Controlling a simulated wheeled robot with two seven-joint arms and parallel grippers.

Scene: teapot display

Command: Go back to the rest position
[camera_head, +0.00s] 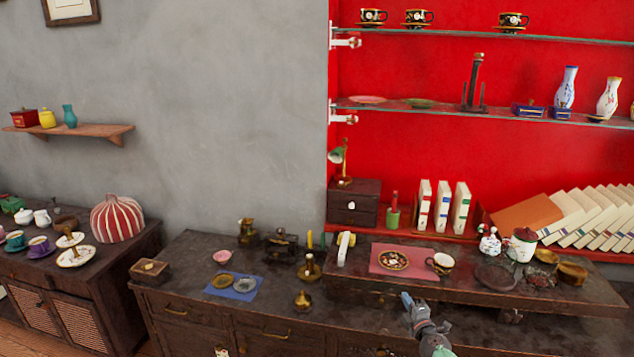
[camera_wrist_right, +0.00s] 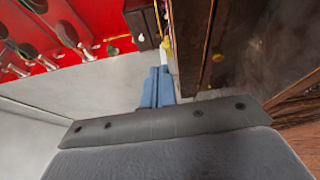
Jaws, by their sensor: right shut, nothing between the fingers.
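My right gripper (camera_head: 408,299) is at the front edge of the dark wooden counter (camera_head: 460,287), low and right of centre in the head view. Its blue fingers (camera_wrist_right: 157,87) are together in the right wrist view, with nothing between them. My left gripper is in neither view. A black and gold cup (camera_head: 440,263) and a patterned plate (camera_head: 393,260) on a pink mat (camera_head: 404,272) stand on the raised counter beyond the right gripper, apart from it.
The raised counter also bears a white and red pot (camera_head: 522,245), a white teapot (camera_head: 490,243) and baskets. Glass shelves (camera_head: 480,107) hang on the red wall.

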